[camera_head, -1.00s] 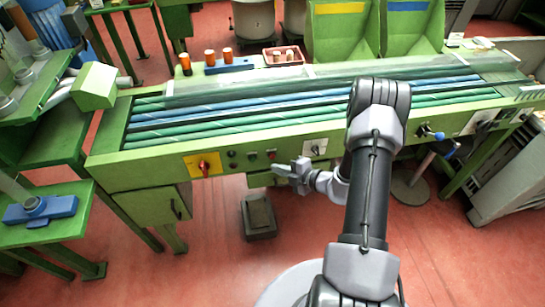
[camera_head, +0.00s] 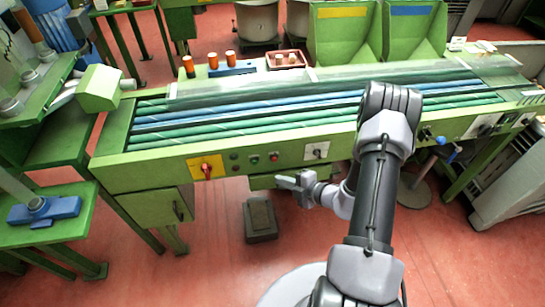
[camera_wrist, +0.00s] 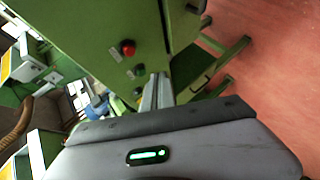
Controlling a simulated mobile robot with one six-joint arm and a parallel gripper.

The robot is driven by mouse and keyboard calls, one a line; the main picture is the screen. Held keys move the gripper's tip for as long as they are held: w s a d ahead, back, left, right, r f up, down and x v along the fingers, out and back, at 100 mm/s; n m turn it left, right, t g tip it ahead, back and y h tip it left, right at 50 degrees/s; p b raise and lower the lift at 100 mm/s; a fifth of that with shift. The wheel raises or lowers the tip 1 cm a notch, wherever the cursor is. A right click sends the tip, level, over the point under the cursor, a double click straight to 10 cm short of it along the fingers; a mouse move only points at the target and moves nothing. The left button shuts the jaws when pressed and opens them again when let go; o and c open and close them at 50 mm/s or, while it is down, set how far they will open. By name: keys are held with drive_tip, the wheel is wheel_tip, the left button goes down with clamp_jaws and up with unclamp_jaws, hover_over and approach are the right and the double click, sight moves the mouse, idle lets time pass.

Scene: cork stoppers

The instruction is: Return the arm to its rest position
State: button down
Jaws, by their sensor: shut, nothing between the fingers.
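My gripper (camera_head: 284,181) is in front of the green machine, just below its front control panel, with its fingers pointing left. It is shut and holds nothing. My arm reaches up from the bottom of the head view and folds down to the gripper. In the wrist view the closed fingers (camera_wrist: 158,92) show against the green machine panel, near a red button (camera_wrist: 128,48). Several orange-brown cylinders stand at the back of the machine, one of them this left cylinder (camera_head: 188,66).
The green machine (camera_head: 150,172) with blue and green rollers spans the middle. A tray with small pieces (camera_head: 285,68) sits at its back edge. A dark box (camera_head: 260,218) stands on the red floor below. A green table (camera_head: 75,225) is at left. Open floor lies in front.

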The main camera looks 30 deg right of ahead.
drive_tip(key=s+a+r+n+g+y, duration=0.2)
drive_tip(key=a+r+n+g, duration=0.1)
drive_tip(key=a+r+n, duration=0.65)
drive_tip(key=s+a+r+n+g+y, duration=0.1)
drive_tip(key=a+r+n+g+y, duration=0.2)
drive_tip(key=a+r+n, duration=0.65)
drive_tip(key=s+r+n+h, duration=0.4)
drive_tip(key=s+r+n, duration=0.4)
drive_tip(key=n, duration=0.7)
drive_tip(key=s+r+n+h, duration=0.4)
drive_tip(key=s+r+n, duration=0.3)
drive_tip(key=s+n, duration=0.3)
drive_tip(key=n, duration=0.4)
drive_tip(key=shift+d+r+n, duration=0.35)
drive_tip(key=shift+d+n, duration=0.05)
